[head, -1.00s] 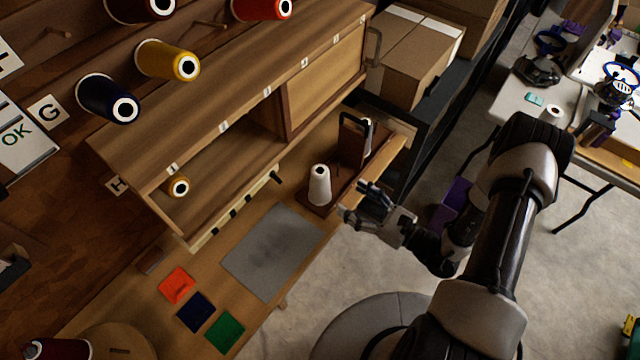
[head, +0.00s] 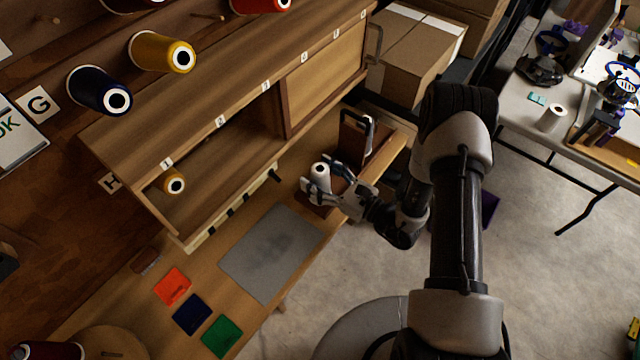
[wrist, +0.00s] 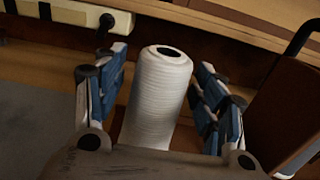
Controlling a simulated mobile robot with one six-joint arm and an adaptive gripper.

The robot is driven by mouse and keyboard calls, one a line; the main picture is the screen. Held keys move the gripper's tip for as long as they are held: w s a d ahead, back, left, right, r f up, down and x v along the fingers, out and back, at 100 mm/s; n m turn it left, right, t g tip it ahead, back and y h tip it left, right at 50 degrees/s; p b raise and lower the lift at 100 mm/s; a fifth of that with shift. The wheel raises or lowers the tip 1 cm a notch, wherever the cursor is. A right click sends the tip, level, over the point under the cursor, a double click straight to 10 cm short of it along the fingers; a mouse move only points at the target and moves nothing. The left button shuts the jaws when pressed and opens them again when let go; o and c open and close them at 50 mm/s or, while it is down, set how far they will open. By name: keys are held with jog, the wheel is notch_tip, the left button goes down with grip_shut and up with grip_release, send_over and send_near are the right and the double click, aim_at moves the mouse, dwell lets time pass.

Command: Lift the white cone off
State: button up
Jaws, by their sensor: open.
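The white cone (head: 320,172) stands upright on a small dark wooden base at the right part of the bench, in front of the shelf unit. In the wrist view the white cone (wrist: 160,92) fills the middle, its dark top hole showing. My gripper (head: 326,175) is open, with one finger on each side of the cone. In the wrist view my gripper (wrist: 160,100) shows a gap on the right side and a narrower-looking gap on the left; I cannot tell if either finger touches. The cone's lower end is hidden by my gripper.
A wooden holder with a dark handle (head: 368,135) stands right behind the cone. The shelf unit (head: 230,120) rises behind, with a small yellow cone (head: 174,184) inside. A grey mat (head: 270,252) and orange, blue and green squares lie left. Cardboard boxes (head: 410,55) stand beyond.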

jog(key=shift+c, duration=0.6)
jog(key=c, duration=1.1)
jog(key=shift+r, duration=0.15)
jog(key=shift+c, duration=0.2)
notch_tip(320, 180, up, 20)
jog(key=p, duration=0.6)
